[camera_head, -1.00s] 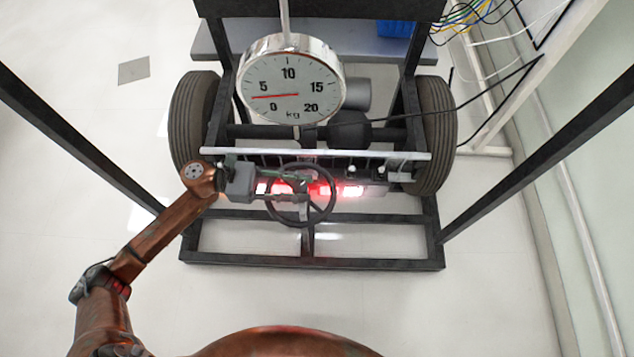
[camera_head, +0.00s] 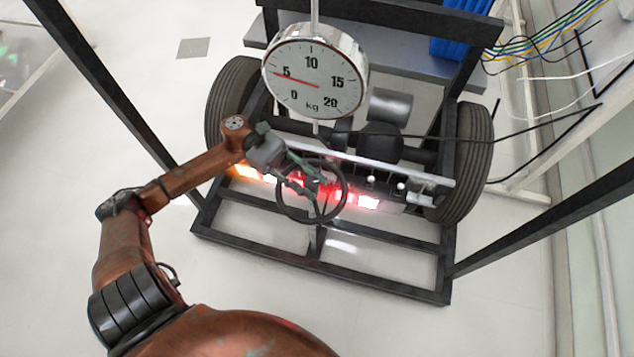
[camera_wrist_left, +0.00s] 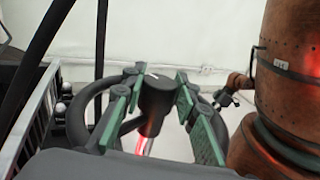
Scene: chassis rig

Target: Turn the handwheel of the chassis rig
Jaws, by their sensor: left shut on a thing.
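The dark handwheel (camera_head: 345,197) stands at the front of the chassis rig, below the dial. My left gripper (camera_head: 309,181) reaches in from the left and is shut at the wheel's middle. In the left wrist view, its two green-sided fingers (camera_wrist_left: 157,84) lie on either side of the wheel's dark hub (camera_wrist_left: 157,98), with the rim (camera_wrist_left: 78,118) curving outside them. Finger contact is hard to make out. The round kg dial (camera_head: 313,75) has its red needle near 5. My right gripper is out of view.
The chassis has a tyre at each side, left (camera_head: 228,98) and right (camera_head: 470,160). A lit lamp bar (camera_head: 368,202) runs behind the wheel. Black frame posts slant down both sides. Cables (camera_head: 545,45) hang at the upper right. Open floor lies at the left.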

